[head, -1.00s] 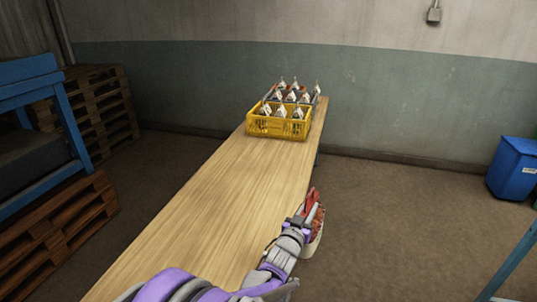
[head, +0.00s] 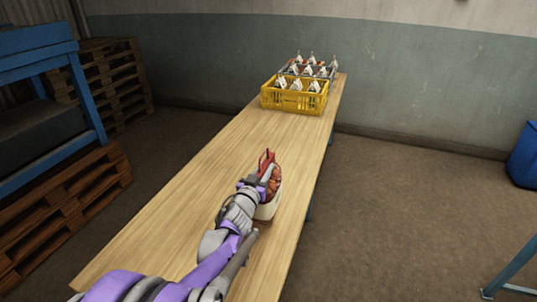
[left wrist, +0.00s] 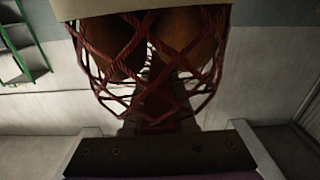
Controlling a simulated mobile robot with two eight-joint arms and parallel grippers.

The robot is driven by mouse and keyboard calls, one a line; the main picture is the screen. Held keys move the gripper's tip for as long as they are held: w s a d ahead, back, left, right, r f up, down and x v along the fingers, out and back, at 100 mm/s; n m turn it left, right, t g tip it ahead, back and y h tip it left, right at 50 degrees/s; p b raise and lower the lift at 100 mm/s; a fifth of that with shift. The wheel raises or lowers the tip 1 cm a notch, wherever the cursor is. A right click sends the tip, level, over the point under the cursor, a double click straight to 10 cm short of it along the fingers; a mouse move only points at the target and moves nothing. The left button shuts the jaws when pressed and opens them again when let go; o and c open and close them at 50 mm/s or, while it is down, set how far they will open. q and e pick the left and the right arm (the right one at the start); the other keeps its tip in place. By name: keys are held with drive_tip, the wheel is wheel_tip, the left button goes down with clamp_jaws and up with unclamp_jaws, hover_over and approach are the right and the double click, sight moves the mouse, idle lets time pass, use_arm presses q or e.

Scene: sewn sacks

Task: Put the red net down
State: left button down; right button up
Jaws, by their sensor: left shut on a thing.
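The red net (head: 272,182) holds brownish round contents and has a pale band at its lower end. In the head view it is over the right part of the wooden table (head: 190,200), near the right edge. My left gripper (head: 262,177) is shut on the red net. In the left wrist view the red mesh (left wrist: 150,60) hangs in front of the gripper, with dark round shapes inside. I cannot tell whether the net touches the table top. My right gripper is not in view.
A yellow crate (head: 276,99) with white-topped items stands at the table's far end, a grey crate (head: 327,72) behind it. The table between net and crates is bare. Pallets (head: 50,220) and a blue rack (head: 40,67) stand left, a blue bin (head: 525,158) right.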

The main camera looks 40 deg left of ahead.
use_arm(q)
drive_tip(key=shift+f+b, duration=0.35)
drive_tip(key=shift+f, duration=2.55)
drive_tip(key=c, duration=0.7)
unclamp_jaws()
drive_tip(key=v, duration=1.2)
drive_tip(key=s+d+f+m+g+h, duration=0.1)
drive_tip(key=s+d+f+g+h, duration=0.1)
drive_tip(key=s+d+f+g, duration=0.2)
drive_tip(key=s+d+f+m+g+h, duration=0.1)
drive_tip(key=s+d+f+g, duration=0.2)
drive_tip(key=s+d, duration=0.5)
drive_tip(key=s+d+f+m+g+h, duration=0.1)
drive_tip(key=s+d+f+g, duration=0.3)
drive_tip(key=d, duration=0.6)
drive_tip(key=shift+s+d+f+m+g+h, duration=0.2)
drive_tip(key=shift+s+g+h, duration=0.15)
drive_tip(key=shift+s, duration=0.25)
drive_tip(key=shift+s+d+f+m+g+h, duration=0.15)
drive_tip(key=shift+s+m+g+h, duration=0.1)
drive_tip(key=shift+s+h, duration=0.3)
